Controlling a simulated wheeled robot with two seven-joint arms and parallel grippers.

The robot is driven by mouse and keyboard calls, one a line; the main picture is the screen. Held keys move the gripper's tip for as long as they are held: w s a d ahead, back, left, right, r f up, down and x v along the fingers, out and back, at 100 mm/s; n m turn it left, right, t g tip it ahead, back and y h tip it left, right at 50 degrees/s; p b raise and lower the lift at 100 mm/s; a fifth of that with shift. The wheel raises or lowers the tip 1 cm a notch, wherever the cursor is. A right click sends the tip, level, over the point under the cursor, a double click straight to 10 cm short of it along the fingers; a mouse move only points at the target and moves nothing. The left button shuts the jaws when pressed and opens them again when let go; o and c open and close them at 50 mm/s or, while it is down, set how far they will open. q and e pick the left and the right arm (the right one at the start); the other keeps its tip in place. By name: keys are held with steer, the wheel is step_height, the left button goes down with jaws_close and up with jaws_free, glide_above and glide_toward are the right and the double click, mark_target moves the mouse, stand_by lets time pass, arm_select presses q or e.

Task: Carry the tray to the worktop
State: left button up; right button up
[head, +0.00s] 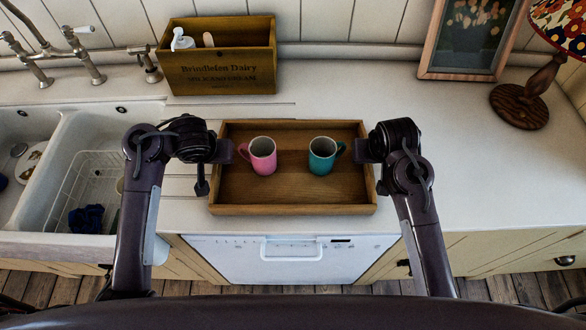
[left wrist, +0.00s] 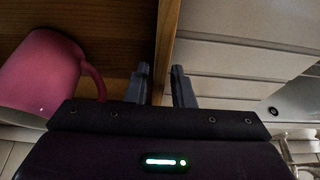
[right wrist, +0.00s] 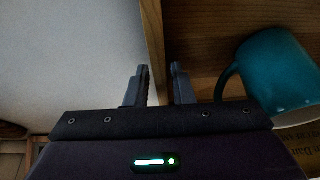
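The wooden tray (head: 290,209) is over the white worktop, in the middle of the head view. A pink mug (head: 263,156) stands in its left half and a teal mug (head: 321,156) in its right half, both upright. My left gripper (head: 230,151) is shut on the tray's left wall, which also shows between its fingers in the left wrist view (left wrist: 165,40). My right gripper (head: 361,150) is shut on the right wall, seen in the right wrist view (right wrist: 154,40). I cannot tell whether the tray's underside touches the worktop.
The worktop (head: 440,130) is clear right of the tray. A picture frame (head: 470,74) and a lamp (head: 519,106) stand at back right. The sink (head: 60,150) is at left; a dishwasher (head: 290,259) is below.

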mark_target(210, 205)
arm_select(q)
steer(key=shift+o, duration=0.9)
arm_select(e)
steer(key=shift+o, duration=0.9)
arm_select(q)
steer(key=shift+d+r, duration=0.1)
steer(key=shift+s+r, duration=0.15)
steer(key=shift+r, duration=0.25)
arm_select(e)
steer(key=shift+a, duration=0.1)
arm_select(q)
steer(key=s, duration=1.2)
steer(key=shift+s, duration=0.1)
arm_select(e)
steer(key=shift+v, duration=4)
steer(key=shift+w, duration=0.1)
